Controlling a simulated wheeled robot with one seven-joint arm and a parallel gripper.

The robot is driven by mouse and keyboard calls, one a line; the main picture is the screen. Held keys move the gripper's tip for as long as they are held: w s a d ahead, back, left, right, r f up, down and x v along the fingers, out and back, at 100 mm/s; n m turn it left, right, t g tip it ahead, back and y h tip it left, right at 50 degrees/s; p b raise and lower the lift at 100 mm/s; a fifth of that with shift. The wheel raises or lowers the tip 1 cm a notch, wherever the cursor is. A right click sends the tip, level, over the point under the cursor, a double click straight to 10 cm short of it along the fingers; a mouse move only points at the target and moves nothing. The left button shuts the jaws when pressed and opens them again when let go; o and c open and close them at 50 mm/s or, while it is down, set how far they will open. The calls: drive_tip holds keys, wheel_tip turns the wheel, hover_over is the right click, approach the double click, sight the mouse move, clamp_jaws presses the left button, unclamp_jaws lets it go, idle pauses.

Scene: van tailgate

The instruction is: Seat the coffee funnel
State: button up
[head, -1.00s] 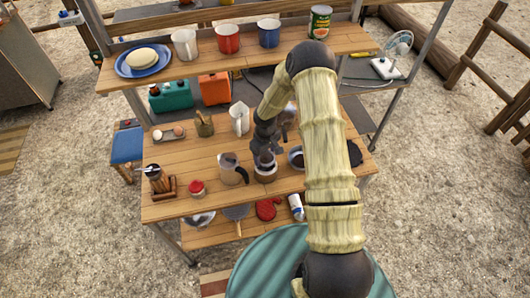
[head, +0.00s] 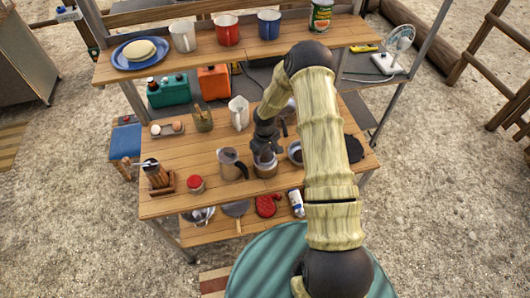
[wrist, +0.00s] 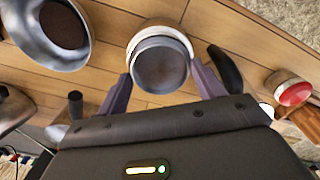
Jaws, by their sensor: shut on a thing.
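The coffee funnel (wrist: 160,68) is a round dark-grey metal piece between my gripper's fingers in the wrist view. My gripper (wrist: 162,88) is shut on it; in the head view my gripper (head: 265,152) is over the pot base (head: 265,171). The base's pale rim and side (wrist: 160,30) show behind the funnel in the wrist view, and the two overlap. I cannot tell whether the funnel sits in the base or just above it. The moka pot's upper part (head: 232,165), with a dark handle, stands just left of the base.
A metal bowl of dark grounds (wrist: 48,30) is close beside the base; in the head view it (head: 295,152) is partly behind my arm. A red-lidded jar (head: 195,184) and a wooden stand with a dark tool (head: 160,183) are farther left. Bare tabletop (head: 188,154) lies behind them.

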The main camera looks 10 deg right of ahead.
drive_tip(key=o, duration=1)
drive_tip(key=shift+o, duration=0.2)
drive_tip(key=shift+r, duration=0.1)
wheel_tip(320, 180, up, 17)
drive_tip(key=b, duration=0.4)
drive_tip(key=shift+r, duration=0.1)
drive_tip(key=s+r+m+t, duration=0.1)
drive_tip(key=s+r+m, duration=0.2)
drive_tip(key=s, duration=0.7)
drive_tip(key=s+r+m+t, duration=0.1)
drive_tip(key=s+r+m, duration=0.2)
drive_tip(key=s, duration=0.8)
wheel_tip(320, 180, up, 2)
drive_tip(key=shift+t, duration=0.3)
